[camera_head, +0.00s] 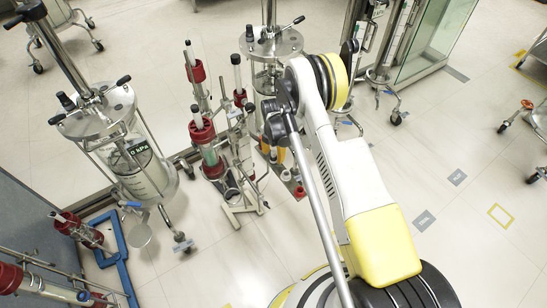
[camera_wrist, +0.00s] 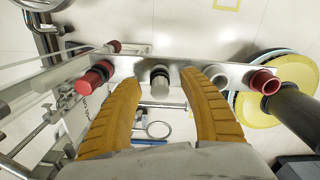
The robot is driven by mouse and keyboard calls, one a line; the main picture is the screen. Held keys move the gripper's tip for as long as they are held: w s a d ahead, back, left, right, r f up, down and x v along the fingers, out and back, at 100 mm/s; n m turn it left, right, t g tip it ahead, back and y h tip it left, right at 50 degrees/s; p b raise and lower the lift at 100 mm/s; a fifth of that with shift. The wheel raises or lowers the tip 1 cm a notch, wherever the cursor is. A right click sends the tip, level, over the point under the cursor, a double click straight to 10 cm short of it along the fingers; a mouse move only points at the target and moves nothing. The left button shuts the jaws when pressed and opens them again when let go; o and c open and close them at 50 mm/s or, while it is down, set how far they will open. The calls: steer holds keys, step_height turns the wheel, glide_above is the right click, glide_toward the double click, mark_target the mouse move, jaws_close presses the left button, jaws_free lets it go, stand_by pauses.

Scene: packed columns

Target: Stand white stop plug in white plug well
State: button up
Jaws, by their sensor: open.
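A pale grey-white plug (camera_wrist: 159,86) with a darker end stands at a metal strip in the wrist view; I take it for the white stop plug. My gripper (camera_wrist: 160,82) is open, with one ribbed orange finger on each side of the plug. I see gaps between the plug and both fingers, so it does not look gripped. A pale round opening (camera_wrist: 222,81) in the strip, just right of the right finger, may be the white plug well. In the head view my arm hides most of this spot.
The metal strip (camera_wrist: 140,68) also bears a red plug (camera_wrist: 92,80) on the left and an open red well (camera_wrist: 265,82) on the right. The floor at right is mostly clear.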

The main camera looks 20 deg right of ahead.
mark_target(275, 152)
jaws_close()
steer(key=shift+r, duration=0.1)
steer(key=shift+r, duration=0.4)
steer(key=r, duration=0.1)
steer(key=r+p, duration=0.2)
steer(key=r, duration=0.1)
steer(key=shift+s+d, duration=0.15)
steer(key=shift+d, duration=0.1)
steer(key=s+d+r+p, duration=0.3)
steer(key=s+d+r, duration=0.3)
steer(key=d, duration=0.2)
steer(key=s+a+f+b, duration=0.1)
steer(key=s+a+b, duration=0.1)
steer(key=a+b, duration=0.3)
steer(key=b, duration=0.3)
steer(key=shift+a+f+b, duration=0.15)
steer(key=shift+a+b, duration=0.15)
steer(key=shift+b, duration=0.1)
steer(key=shift+s, duration=0.1)
